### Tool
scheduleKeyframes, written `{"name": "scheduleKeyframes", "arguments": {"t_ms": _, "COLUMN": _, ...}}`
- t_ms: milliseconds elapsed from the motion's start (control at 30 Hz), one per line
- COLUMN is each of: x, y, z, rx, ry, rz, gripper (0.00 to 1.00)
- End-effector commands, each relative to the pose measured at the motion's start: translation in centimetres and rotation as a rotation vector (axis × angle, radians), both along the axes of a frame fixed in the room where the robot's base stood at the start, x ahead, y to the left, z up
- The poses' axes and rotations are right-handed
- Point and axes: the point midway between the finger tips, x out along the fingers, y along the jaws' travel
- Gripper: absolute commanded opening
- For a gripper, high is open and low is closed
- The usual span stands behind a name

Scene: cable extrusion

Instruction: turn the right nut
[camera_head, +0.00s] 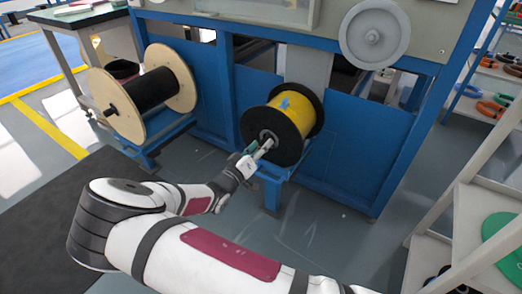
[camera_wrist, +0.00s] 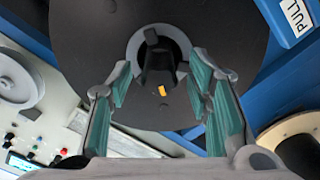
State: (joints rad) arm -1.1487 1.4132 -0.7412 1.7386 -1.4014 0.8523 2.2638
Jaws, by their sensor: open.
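The yellow spool (camera_head: 292,112) with black flanges sits on a blue stand in the camera_head view. Its flange (camera_wrist: 90,50) fills the top of the camera_wrist view. At its hub is a grey ring (camera_wrist: 135,45) around a dark nut (camera_wrist: 158,62); a small orange mark shows just below the nut. My gripper (camera_head: 263,148) is at the hub from the front left in the camera_head view. In the camera_wrist view my gripper (camera_wrist: 160,82) is open, with a green-padded finger on each side of the nut. A gap shows on both sides; whether the tips touch anything is unclear.
A second spool (camera_head: 150,90), black with pale wooden flanges, stands to the left. A blue machine frame (camera_head: 360,140) rises behind the spools. A grey wheel (camera_head: 375,34) is mounted above. A shelf with coils (camera_head: 490,100) stands at the right. Some floor is clear below the yellow spool.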

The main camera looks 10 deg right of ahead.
Motion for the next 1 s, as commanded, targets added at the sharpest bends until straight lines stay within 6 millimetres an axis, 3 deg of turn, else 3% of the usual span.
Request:
{"name": "scheduleKeyframes", "arguments": {"t_ms": 300, "x": 0.2, "y": -0.12, "z": 0.04, "rx": 0.0, "ry": 0.001, "rz": 0.001, "gripper": 0.46}}
{"name": "scheduleKeyframes", "arguments": {"t_ms": 500, "x": 0.17, "y": -0.12, "z": 0.01, "rx": 0.0, "ry": 0.001, "rz": 0.001, "gripper": 0.01}}
{"name": "scheduleKeyframes", "arguments": {"t_ms": 1000, "x": 0.16, "y": -0.13, "z": 0.11, "rx": -0.075, "ry": 0.06, "rz": 0.0, "gripper": 0.0}}
